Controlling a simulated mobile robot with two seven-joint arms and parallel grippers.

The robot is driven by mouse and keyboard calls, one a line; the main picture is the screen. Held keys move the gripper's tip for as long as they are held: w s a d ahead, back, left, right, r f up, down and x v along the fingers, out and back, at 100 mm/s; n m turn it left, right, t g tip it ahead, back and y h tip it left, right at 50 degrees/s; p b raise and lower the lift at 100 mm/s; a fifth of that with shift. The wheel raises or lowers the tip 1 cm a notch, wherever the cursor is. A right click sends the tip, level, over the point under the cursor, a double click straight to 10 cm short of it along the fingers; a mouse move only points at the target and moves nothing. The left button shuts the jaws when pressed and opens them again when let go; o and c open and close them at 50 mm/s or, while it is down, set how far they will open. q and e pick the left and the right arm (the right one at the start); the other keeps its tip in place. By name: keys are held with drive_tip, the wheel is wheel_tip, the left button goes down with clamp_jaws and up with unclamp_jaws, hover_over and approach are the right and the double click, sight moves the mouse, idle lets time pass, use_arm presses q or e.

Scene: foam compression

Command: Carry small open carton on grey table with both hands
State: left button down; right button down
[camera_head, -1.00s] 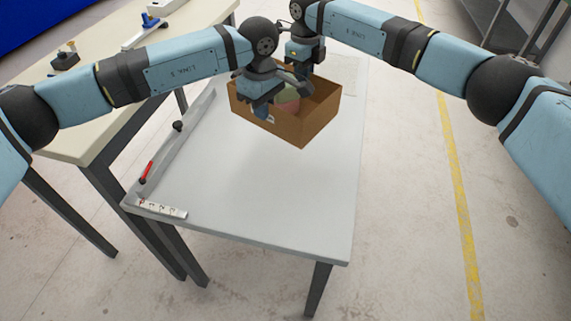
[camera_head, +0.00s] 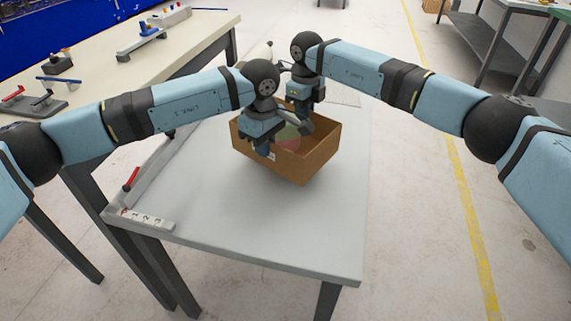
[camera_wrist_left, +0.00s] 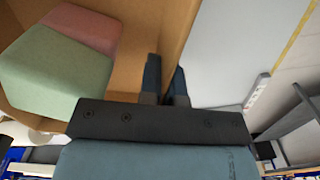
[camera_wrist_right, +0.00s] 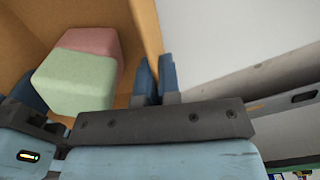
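The small open carton (camera_head: 318,163) is brown and box-shaped. It shows over the grey table (camera_head: 235,215) in the head view, open side up. A green block (camera_wrist_left: 55,70) and a pink block (camera_wrist_left: 85,28) lie inside it. My left gripper (camera_head: 262,148) is shut on the carton's left wall; the left wrist view shows this wall between the fingers. My right gripper (camera_head: 304,112) is at the far side of the carton. In the right wrist view its fingers (camera_wrist_right: 156,78) close on a carton wall. I cannot tell whether the carton's underside touches the table.
A strip with a red-handled part (camera_head: 131,180) and a numbered white label (camera_head: 148,219) lie along the grey table's left edge. A cream bench (camera_head: 100,82) with fixtures stands at the left. The grey table's near half is clear.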

sight(265, 165)
use_arm(q)
drive_tip(key=shift+f, duration=0.2)
use_arm(e)
drive_tip(key=shift+f, duration=0.15)
